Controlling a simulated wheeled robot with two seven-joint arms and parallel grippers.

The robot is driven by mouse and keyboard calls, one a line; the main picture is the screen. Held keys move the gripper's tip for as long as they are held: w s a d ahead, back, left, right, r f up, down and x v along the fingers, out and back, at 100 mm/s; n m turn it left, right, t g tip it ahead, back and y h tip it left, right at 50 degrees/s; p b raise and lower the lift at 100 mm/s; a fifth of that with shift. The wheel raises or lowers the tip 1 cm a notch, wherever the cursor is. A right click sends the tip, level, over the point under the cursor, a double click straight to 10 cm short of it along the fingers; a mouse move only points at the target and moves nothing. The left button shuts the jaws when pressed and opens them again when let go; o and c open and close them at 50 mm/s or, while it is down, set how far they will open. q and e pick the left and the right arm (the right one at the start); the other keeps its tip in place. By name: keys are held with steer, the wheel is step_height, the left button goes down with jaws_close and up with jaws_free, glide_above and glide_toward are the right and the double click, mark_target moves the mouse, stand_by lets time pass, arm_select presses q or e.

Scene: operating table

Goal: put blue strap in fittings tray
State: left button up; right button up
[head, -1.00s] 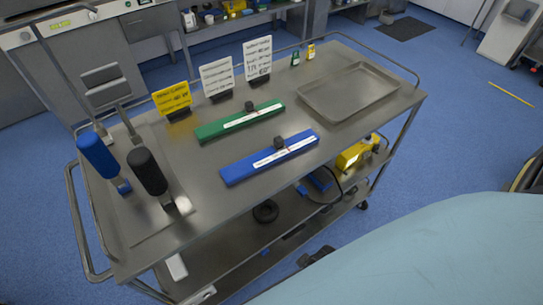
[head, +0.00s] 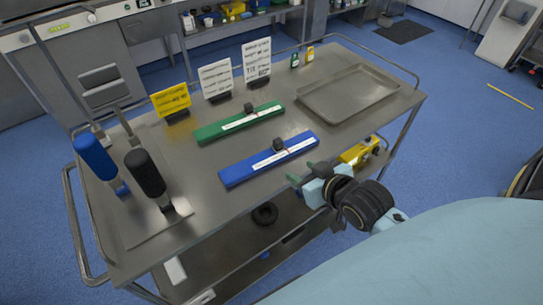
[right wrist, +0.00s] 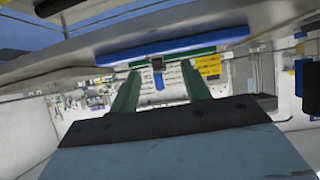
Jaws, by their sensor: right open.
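The blue strap (head: 245,171) lies flat and folded long on the steel cart top, with a white label and a dark knob on it. It also shows in the right wrist view (right wrist: 180,46), beyond the fingers. The fittings tray (head: 322,116) is the shallow steel tray at the cart's far right; nothing shows in it. My right gripper (head: 303,172) is open and empty, just off the cart's near edge, to the right of the blue strap and apart from it. Its green fingers show in the right wrist view (right wrist: 160,92). My left gripper is out of view.
A green strap (head: 225,127) lies behind the blue one. Yellow and white sign cards (head: 171,100) stand along the back. Two upright handles, blue (head: 96,157) and black (head: 146,173), stand at the left. Small bottles (head: 310,53) stand behind the tray. A rail (head: 385,55) edges the cart.

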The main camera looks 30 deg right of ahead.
mark_target(280, 145)
steer(key=shift+t, duration=0.8)
steer(key=w, duration=0.2)
steer(key=w+d, duration=0.1)
steer(key=w, duration=0.2)
steer(key=w+f+b, duration=0.1)
steer(key=w, duration=0.2)
steer(key=shift+w+d, duration=0.2)
steer(key=shift+w, duration=0.05)
steer(key=shift+b+x, duration=0.5)
steer(key=shift+x, duration=2.5)
steer(key=shift+a+r, duration=0.1)
steer(key=shift+a, duration=0.05)
steer(key=shift+c, duration=0.2)
jaws_close()
